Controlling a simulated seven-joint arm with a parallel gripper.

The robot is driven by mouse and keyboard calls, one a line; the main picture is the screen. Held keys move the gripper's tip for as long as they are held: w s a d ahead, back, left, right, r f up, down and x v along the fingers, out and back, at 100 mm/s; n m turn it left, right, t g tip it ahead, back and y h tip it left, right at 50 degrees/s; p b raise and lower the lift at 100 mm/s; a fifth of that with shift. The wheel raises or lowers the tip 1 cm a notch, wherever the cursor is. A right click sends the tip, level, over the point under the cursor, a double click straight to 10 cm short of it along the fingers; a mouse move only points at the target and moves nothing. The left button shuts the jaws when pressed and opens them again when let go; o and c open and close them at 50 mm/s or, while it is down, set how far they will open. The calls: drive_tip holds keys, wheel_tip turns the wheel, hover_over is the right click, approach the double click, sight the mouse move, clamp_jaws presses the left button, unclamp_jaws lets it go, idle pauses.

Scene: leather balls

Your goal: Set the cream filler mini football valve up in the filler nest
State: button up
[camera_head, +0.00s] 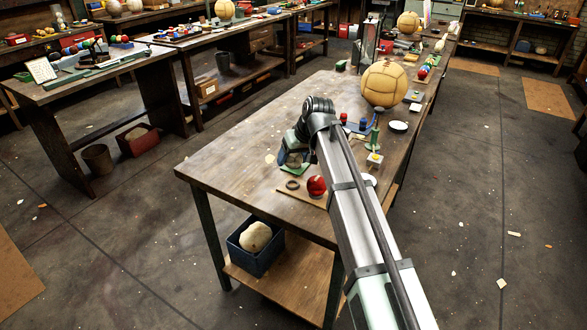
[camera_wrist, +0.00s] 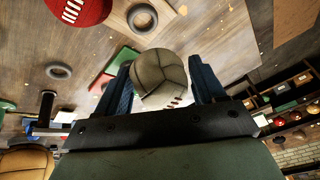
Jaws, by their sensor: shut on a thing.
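A small cream-grey panelled ball (camera_wrist: 160,78), which looks like the mini football, sits between the two blue fingers of my gripper (camera_wrist: 163,70) in the wrist view. The gripper is shut on it. No valve is clearly seen; small pale and dark marks show low on the ball. A dark ring (camera_wrist: 142,18) lies on a wooden board beside a red laced ball (camera_wrist: 78,8). A second grey ring (camera_wrist: 58,71) lies apart on the table. I cannot tell which ring is the filler nest. In the head view, the ring (camera_head: 292,184) lies near the red ball (camera_head: 317,186), close to my gripper (camera_head: 292,158).
A green mat (camera_wrist: 122,57) lies beyond the held ball in the wrist view. A large tan ball (camera_head: 384,84), a green bottle-like thing (camera_head: 375,136) and a white dish (camera_head: 398,127) stand further along the table. The table's left part (camera_head: 235,150) is mostly clear.

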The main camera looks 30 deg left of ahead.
wheel_tip(320, 180, up, 2)
drive_tip(key=shift+w+r, duration=0.1)
drive_tip(key=shift+w+d, duration=1.65)
drive_tip(key=shift+w, duration=2.7)
drive_tip(key=shift+w+d, duration=1.65)
drive_tip(key=shift+w, duration=2.65)
drive_tip(key=shift+f, duration=4.9)
drive_tip(key=shift+f, duration=0.1)
drive_tip(key=o, duration=1.2)
